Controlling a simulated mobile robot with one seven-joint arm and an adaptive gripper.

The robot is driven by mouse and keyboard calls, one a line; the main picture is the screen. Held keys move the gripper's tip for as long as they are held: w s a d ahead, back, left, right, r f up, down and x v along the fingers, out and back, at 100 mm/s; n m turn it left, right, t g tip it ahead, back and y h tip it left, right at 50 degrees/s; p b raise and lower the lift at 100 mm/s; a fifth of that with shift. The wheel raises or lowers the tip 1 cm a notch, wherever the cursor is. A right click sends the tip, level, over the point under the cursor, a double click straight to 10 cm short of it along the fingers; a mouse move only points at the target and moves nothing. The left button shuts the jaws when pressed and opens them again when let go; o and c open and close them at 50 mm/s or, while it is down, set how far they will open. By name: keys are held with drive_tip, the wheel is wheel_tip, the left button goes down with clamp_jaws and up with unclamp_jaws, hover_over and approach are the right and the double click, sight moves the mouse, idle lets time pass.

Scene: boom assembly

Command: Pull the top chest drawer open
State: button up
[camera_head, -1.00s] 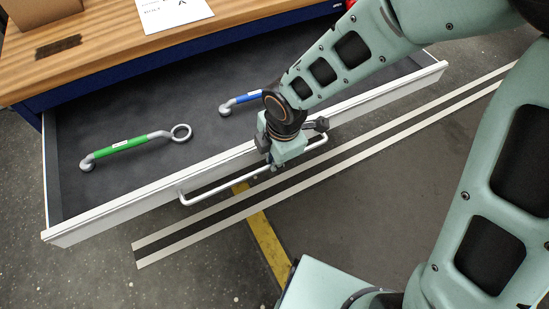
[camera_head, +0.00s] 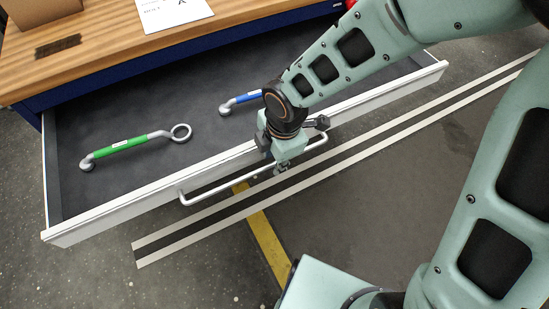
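The top chest drawer (camera_head: 110,205) is pulled well out from the blue chest (camera_head: 70,90). Its white front has a long bar handle (camera_head: 220,186). My gripper (camera_head: 282,169) points down at the right half of the handle, just outside the drawer front. Its fingertips are small and overlap the handle in this view, so I cannot tell whether they touch or close on the bar.
A green-handled tool (camera_head: 125,145) and a blue-handled tool (camera_head: 243,99) lie in the drawer. A brush-like block (camera_head: 58,47), a white sheet (camera_head: 172,12) and a cardboard box (camera_head: 40,10) are on the wooden top. The floor in front of the drawer is clear, with painted stripes.

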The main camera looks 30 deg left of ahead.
wheel_tip(320, 180, up, 7)
drive_tip(key=d, duration=0.1)
drive_tip(key=shift+s, duration=0.4)
drive_tip(key=shift+f, duration=0.15)
